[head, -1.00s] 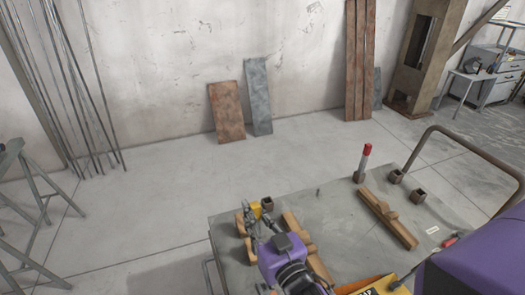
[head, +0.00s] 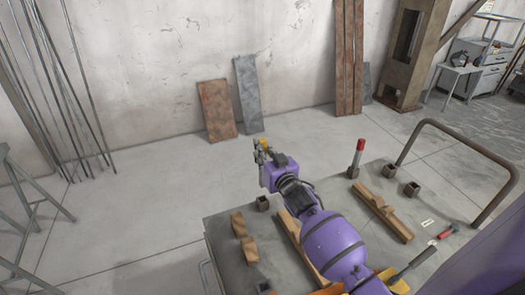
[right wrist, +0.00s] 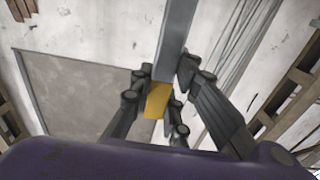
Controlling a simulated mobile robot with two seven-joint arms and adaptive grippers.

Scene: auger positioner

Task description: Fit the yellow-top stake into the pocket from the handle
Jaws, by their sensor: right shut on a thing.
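My right gripper (head: 262,153) is shut on the yellow-top stake (head: 262,143), held above the far left of the cart. In the right wrist view the stake's yellow end (right wrist: 158,101) sits between the fingers (right wrist: 160,95), and its grey shaft (right wrist: 176,40) runs away from the camera. In the head view most of the stake is hidden. An open square pocket (head: 262,204) stands at the cart's left. Two more empty-looking pockets, one (head: 389,171) and another (head: 411,189), stand near the brown tube handle (head: 455,137). My left gripper is out of view.
A red-top stake (head: 358,153) stands upright in a pocket on the grey cart top (head: 330,195). Wooden cradles lie at left (head: 244,238) and right (head: 383,214). A red-headed hammer (head: 447,232) lies near the right edge. Metal plates lean on the wall behind.

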